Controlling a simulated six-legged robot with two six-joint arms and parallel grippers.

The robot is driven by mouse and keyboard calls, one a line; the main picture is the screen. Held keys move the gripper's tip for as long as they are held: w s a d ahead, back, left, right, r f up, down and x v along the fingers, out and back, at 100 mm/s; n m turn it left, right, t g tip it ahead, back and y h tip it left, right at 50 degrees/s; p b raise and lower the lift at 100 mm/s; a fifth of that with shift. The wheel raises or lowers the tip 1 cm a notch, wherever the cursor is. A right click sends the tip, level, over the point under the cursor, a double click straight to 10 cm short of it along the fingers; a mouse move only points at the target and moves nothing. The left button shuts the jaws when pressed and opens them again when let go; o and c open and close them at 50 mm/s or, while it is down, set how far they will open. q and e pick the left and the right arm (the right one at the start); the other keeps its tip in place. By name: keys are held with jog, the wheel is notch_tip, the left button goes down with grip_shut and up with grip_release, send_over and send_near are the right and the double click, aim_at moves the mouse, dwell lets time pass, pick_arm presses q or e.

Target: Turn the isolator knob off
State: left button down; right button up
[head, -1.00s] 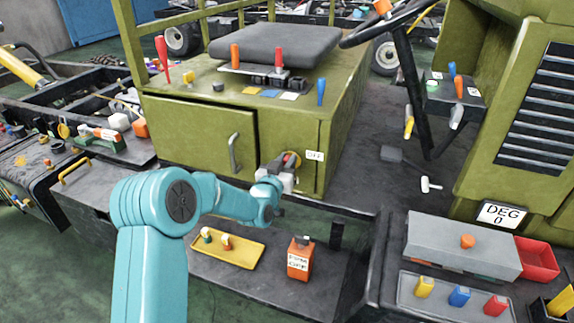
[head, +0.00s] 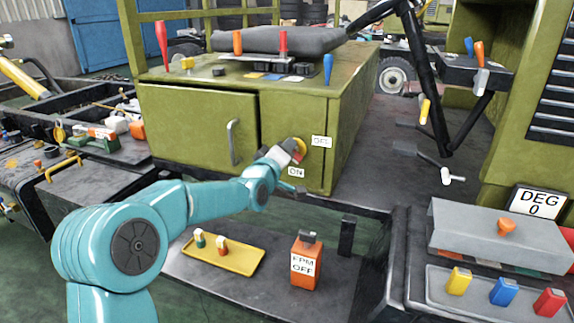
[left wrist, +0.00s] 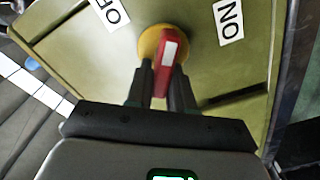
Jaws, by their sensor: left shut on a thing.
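The isolator knob is a red handle with a white stripe (left wrist: 165,62) on a round yellow base (left wrist: 150,42). In the head view its yellow base (head: 301,146) is on the front of the green seat box. My left gripper (head: 291,150) reaches it from the lower left. In the left wrist view its dark fingers (left wrist: 163,80) are shut on the red handle, one on each side. An OFF label (head: 321,142) is right of the knob and an ON label (head: 296,172) is below it. The handle's exact setting is hard to tell. My right gripper is not in view.
The green box (head: 190,115) has a vertical door handle (head: 234,142) left of the knob. Below are a yellow tray (head: 225,258) and an orange box marked EPM OFF (head: 305,268).

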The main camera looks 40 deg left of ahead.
pick_arm(q)
jog(key=n+b, duration=0.2)
jog(key=b, duration=0.1)
jog(key=f+n+b, duration=0.1)
jog(key=n+b, duration=0.2)
jog(key=shift+a+f+b, duration=0.1)
jog(key=shift+a+b, duration=0.05)
jog(key=shift+b, duration=0.15)
jog(key=shift+n+b, duration=1.1)
jog(key=shift+b, duration=0.1)
jog(key=c, duration=1.1)
grip_release()
jog(key=shift+s, duration=0.1)
jog(key=v, duration=1.6)
jog(key=shift+s, duration=0.1)
